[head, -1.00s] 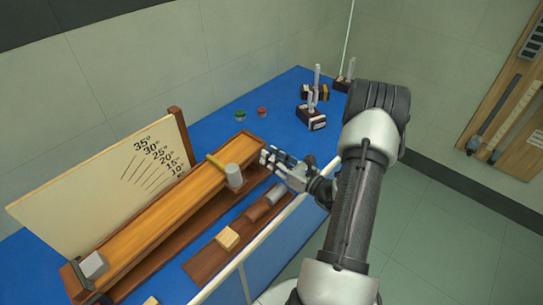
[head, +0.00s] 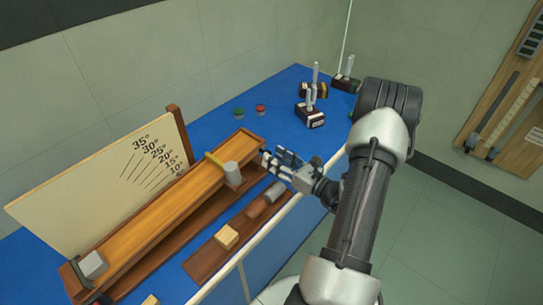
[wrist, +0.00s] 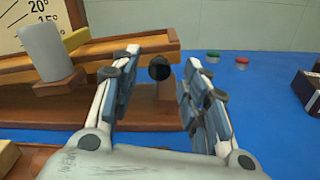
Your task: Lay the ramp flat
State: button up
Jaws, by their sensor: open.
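The ramp (head: 165,209) is a long orange-brown wooden board over a wooden base, beside an angle board (head: 110,190). In the wrist view the ramp (wrist: 135,43) is tilted, its end nearer my gripper raised above the base (wrist: 60,108). A dark round knob (wrist: 159,68) shows on a wooden post (wrist: 165,90) beneath the raised end. My gripper (head: 267,160) is open beside this end; in the wrist view the knob appears between its fingers (wrist: 161,62), contact unclear.
A brown strip (head: 205,262) with several blocks lies along the bench's front edge. A green button (head: 239,112) and a red button (head: 260,108) stand behind the ramp. Dark-based devices (head: 310,115) stand farther back. Blue bench top (head: 285,125) is clear between them.

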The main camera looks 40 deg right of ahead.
jog(key=s, duration=0.9)
jog(key=shift+s+d, duration=0.3)
jog(key=shift+d, duration=0.1)
